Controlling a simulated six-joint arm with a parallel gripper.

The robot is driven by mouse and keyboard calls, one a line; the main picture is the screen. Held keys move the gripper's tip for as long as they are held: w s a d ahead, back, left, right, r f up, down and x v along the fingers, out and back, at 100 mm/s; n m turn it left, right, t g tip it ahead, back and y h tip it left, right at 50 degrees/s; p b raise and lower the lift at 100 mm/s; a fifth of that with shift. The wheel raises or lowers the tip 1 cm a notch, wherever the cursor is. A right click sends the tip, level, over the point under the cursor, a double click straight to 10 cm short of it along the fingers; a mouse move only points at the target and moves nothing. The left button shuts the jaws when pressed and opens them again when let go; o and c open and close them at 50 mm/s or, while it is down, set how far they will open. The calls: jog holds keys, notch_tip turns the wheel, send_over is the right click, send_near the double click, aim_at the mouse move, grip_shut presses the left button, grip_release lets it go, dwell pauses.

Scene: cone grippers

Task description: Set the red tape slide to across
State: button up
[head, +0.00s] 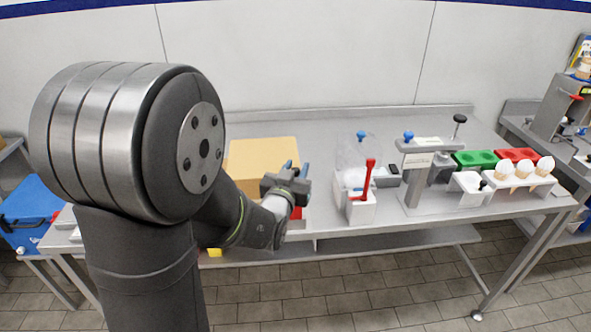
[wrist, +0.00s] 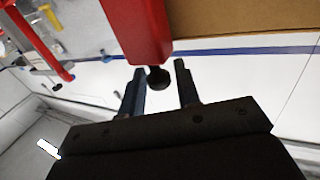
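A red block (wrist: 138,28) with a dark round knob (wrist: 158,79) at its near end shows in the wrist view; it appears to be the red tape slide. The knob sits near the gap between the fingertips of my gripper (wrist: 160,80), closer to the left finger. The fingers are apart and I see no grip on the knob; exact depth is hard to tell. In the head view my gripper (head: 297,169) is beside the cardboard box (head: 262,152), and a small red part (head: 297,213) shows just below it. My gripper and arm hide most of the slide there.
Right of my gripper stands a white dispenser with a red lever (head: 368,178). Farther right are a grey press (head: 416,165), green (head: 475,159) and red trays, and a white rack (head: 515,185) holding several cones. The table's front edge lies close by.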

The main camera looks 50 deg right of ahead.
grip_shut()
jog(key=w+a, duration=1.1)
jog(key=shift+w+a, duration=0.3)
jog(key=shift+w, duration=0.05)
jog(key=shift+o, duration=1.7)
grip_release()
jog(key=v, duration=1.7)
jog(key=shift+a, duration=0.25)
jog(key=shift+s, duration=0.15)
jog(key=shift+d, duration=0.15)
